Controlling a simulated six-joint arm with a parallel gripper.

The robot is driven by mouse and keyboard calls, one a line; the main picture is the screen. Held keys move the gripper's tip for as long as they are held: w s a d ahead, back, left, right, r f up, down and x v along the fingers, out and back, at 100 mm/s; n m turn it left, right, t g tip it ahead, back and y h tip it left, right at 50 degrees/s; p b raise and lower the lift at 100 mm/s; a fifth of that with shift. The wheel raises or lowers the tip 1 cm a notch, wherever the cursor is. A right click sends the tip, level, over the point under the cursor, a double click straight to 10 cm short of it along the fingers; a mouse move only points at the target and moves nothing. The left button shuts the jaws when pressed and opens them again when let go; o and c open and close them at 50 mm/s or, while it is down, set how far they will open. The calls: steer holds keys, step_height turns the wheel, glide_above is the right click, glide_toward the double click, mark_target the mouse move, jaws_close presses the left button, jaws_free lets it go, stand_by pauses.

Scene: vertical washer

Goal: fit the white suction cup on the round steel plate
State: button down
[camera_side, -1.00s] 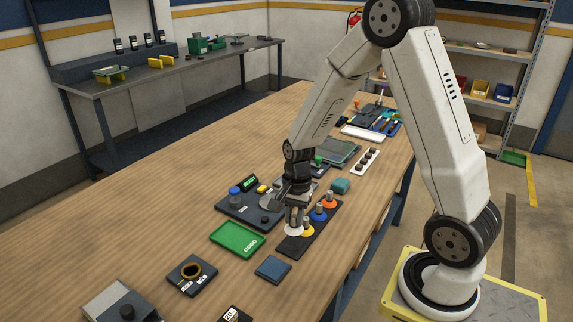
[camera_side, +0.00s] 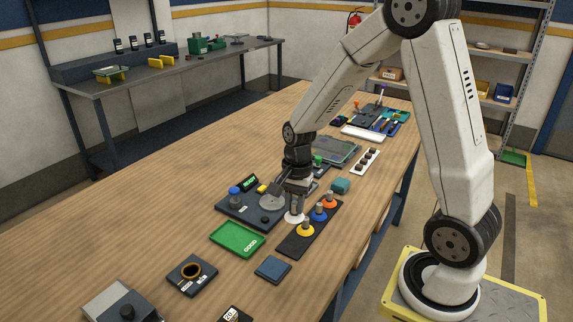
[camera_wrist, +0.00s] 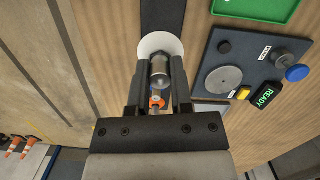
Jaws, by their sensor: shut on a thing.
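The white suction cup (camera_side: 294,218) is in my gripper (camera_side: 297,206), which is shut on its metal stem. In the wrist view the cup (camera_wrist: 146,44) shows as a white disc beyond my fingertips (camera_wrist: 160,68). In the side view it appears between the black cup rack (camera_side: 290,246) and the round steel plate (camera_side: 271,203), seemingly raised above the surface. The steel plate also shows in the wrist view (camera_wrist: 222,80), to the right of the gripper and apart from the cup. It is set on a dark panel and is bare.
Yellow (camera_side: 306,230), blue (camera_side: 318,215) and orange (camera_side: 330,202) cups stand in the rack. A blue knob (camera_side: 235,194), a green READY display (camera_side: 249,184) and a yellow block (camera_side: 262,189) surround the plate. A green tray (camera_side: 237,240) lies in front.

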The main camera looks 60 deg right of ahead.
steer(key=shift+w, duration=0.1)
steer(key=w+d, duration=1)
steer(key=w, duration=0.4)
steer(key=shift+d+f, duration=0.15)
steer(key=shift+f, duration=0.2)
steer(key=shift+f, duration=0.25)
steer(key=shift+f, duration=3.2)
steer(key=shift+f, duration=0.3)
steer(key=shift+c, duration=0.2)
jaws_free()
steer(key=shift+r, duration=0.2)
step_height(320, 180, up, 7)
steer(key=shift+f, duration=0.15)
stand_by(0.5)
